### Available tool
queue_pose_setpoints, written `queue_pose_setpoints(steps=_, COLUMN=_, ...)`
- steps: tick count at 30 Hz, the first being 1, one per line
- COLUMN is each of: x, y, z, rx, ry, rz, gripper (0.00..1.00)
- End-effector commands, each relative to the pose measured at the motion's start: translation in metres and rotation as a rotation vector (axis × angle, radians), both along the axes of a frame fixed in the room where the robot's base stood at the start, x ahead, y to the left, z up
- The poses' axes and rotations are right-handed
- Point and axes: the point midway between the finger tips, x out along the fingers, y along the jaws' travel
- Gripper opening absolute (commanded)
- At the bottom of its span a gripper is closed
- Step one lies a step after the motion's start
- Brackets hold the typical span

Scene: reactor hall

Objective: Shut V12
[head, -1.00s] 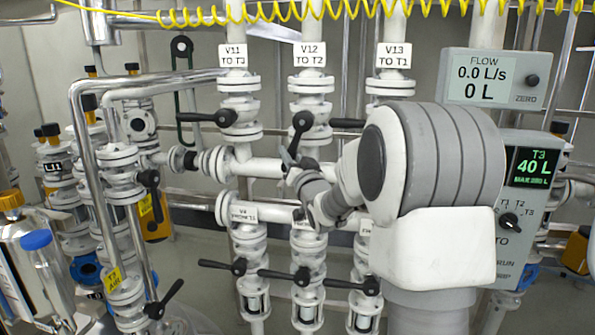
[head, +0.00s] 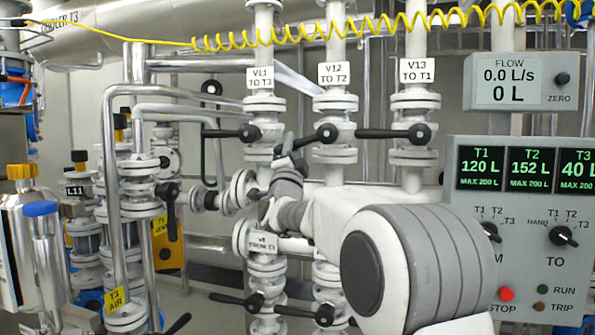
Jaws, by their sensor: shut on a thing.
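The V12 valve (head: 333,152) stands in the middle pipe under its label "V12 TO T2" (head: 334,74). Its black lever (head: 322,134) lies about level, pointing left and slightly down from the hub. My gripper (head: 286,148) is shut on the lever's left end, and its fingers partly hide that end. My arm reaches in from the lower right and covers the pipework below V12. The flow display (head: 518,82) reads 0.0 L/s and 0 L.
A panel (head: 520,230) at right shows T1 120 L, T2 152 L, T3 40 L. A coiled yellow hose (head: 380,27) hangs above.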

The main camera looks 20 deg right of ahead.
Motion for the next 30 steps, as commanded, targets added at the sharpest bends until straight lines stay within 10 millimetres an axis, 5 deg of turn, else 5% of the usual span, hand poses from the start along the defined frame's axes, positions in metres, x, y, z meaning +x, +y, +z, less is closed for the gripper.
queue_pose_setpoints(steps=12, x=0.002, y=0.007, z=0.028, rx=0.211, ry=-0.153, rz=0.008, gripper=0.0)
queue_pose_setpoints(steps=30, x=0.001, y=0.005, z=0.036, rx=0.265, ry=-0.192, rz=0.003, gripper=0.0)
